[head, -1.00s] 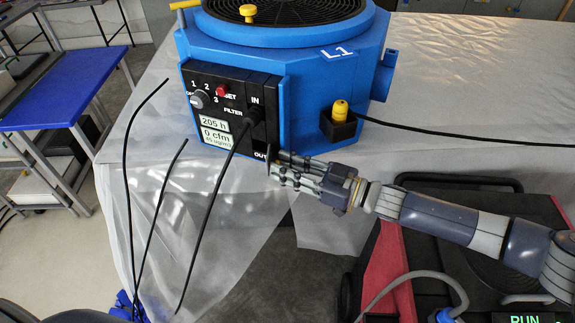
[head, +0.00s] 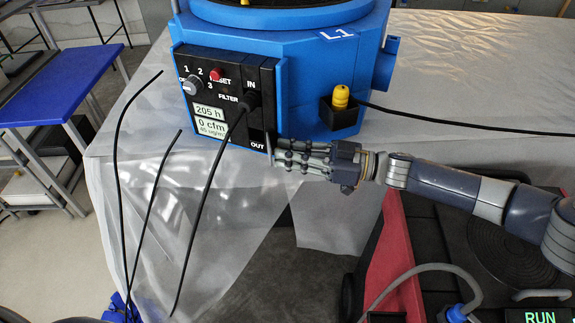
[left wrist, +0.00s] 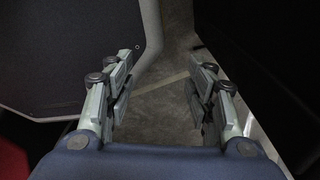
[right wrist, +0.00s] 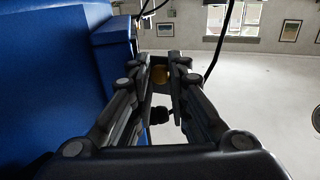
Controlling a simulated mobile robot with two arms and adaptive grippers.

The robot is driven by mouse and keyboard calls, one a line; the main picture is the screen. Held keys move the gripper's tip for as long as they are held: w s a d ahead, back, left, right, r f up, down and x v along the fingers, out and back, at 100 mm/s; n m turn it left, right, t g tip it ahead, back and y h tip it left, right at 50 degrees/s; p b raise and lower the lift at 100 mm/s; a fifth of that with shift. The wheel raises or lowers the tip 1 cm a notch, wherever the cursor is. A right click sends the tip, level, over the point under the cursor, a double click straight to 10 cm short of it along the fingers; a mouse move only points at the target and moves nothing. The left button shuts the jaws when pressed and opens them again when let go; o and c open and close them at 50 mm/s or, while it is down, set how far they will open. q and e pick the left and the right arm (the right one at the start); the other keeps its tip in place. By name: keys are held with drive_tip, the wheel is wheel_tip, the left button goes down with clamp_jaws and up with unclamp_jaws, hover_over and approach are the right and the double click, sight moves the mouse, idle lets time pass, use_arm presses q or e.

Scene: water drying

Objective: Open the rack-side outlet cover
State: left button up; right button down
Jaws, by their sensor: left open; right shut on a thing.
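A blue L1 unit (head: 300,95) stands on a sheeted table, with a black control panel (head: 255,72) on its front left. Beside the OUT label at the panel's lower right, a thin grey flap (head: 269,150), which looks like the outlet cover, stands out from the panel. My right gripper (head: 276,150) is shut on it at the fingertips. In the right wrist view the right fingers (right wrist: 160,80) close around a dark piece with a brassy round part (right wrist: 160,75). The outlet opening is hidden. My left gripper (left wrist: 160,85) is open and empty.
A black cable (head: 215,180) hangs from the IN plug, close left of the right fingers. More loose black cables (head: 150,210) hang further left. A yellow plug (head: 341,96) sits in a black holder on the unit's side. A red and black case (head: 400,260) lies below my right arm.

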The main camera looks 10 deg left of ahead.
drive_tip(key=n+g+b, duration=0.1)
drive_tip(key=b, duration=0.1)
drive_tip(key=w+n+g+b, duration=0.1)
drive_tip(key=g, duration=0.1)
drive_tip(key=shift+d+r+b, duration=0.1)
drive_tip(key=shift+d+b, duration=0.05)
drive_tip(key=shift+b, duration=0.2)
drive_tip(key=c, duration=1.8)
unclamp_jaws()
drive_tip(key=w+d, duration=0.2)
drive_tip(key=d, duration=0.9)
drive_tip(key=shift+d, duration=0.4)
drive_tip(key=shift+w, duration=0.15)
